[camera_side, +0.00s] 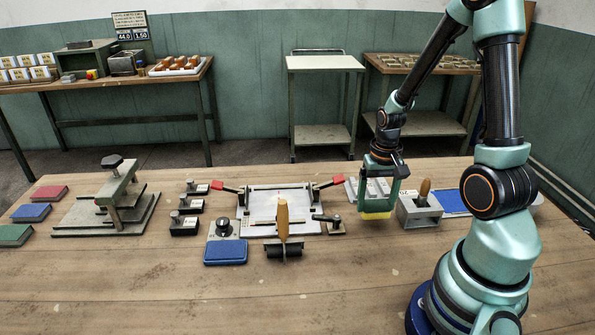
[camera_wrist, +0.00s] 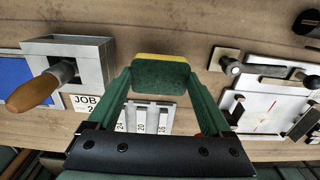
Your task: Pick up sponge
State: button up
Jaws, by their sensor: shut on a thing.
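The sponge (camera_wrist: 160,75) is green with a yellow layer along one side. It sits between the two fingers of my gripper (camera_wrist: 160,82) in the wrist view. In the side view my gripper (camera_side: 378,205) points down, right of the middle of the table, with the yellow layer of the sponge (camera_side: 375,215) at its lower end. My gripper is shut on the sponge. It looks close to the tabletop, but I cannot tell whether the sponge touches it. The fingers cover the sponge's ends.
A grey box with a wooden-handled tool (camera_side: 420,208) stands just right of my gripper. A white plate fixture (camera_side: 279,212) with red-tipped levers lies to the left. A numbered grey rack (camera_wrist: 145,115) is close by. Bare wood (camera_side: 350,285) lies in front.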

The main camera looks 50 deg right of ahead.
aim_at(376, 204)
notch_tip(376, 204, up, 17)
dwell(0.4)
jog(key=shift+r, duration=0.1)
jog(key=o, duration=0.4)
jog(key=shift+c, duration=1.4)
jog(key=w+a+f+n, duration=0.4)
jog(key=w+a+n, duration=0.1)
jog(key=w+a, duration=0.8)
jog(key=w+a+f+n, duration=0.2)
jog(key=w+a+f, duration=0.15)
jog(key=a, duration=0.55)
jog(key=w+a+f+n, duration=0.2)
jog(key=w+a+f, duration=0.15)
jog(key=a, duration=0.55)
jog(key=shift+d+f, duration=0.15)
jog(key=shift+f, duration=1.45)
jog(key=shift+d+f, duration=0.1)
jog(key=shift+f, duration=1.5)
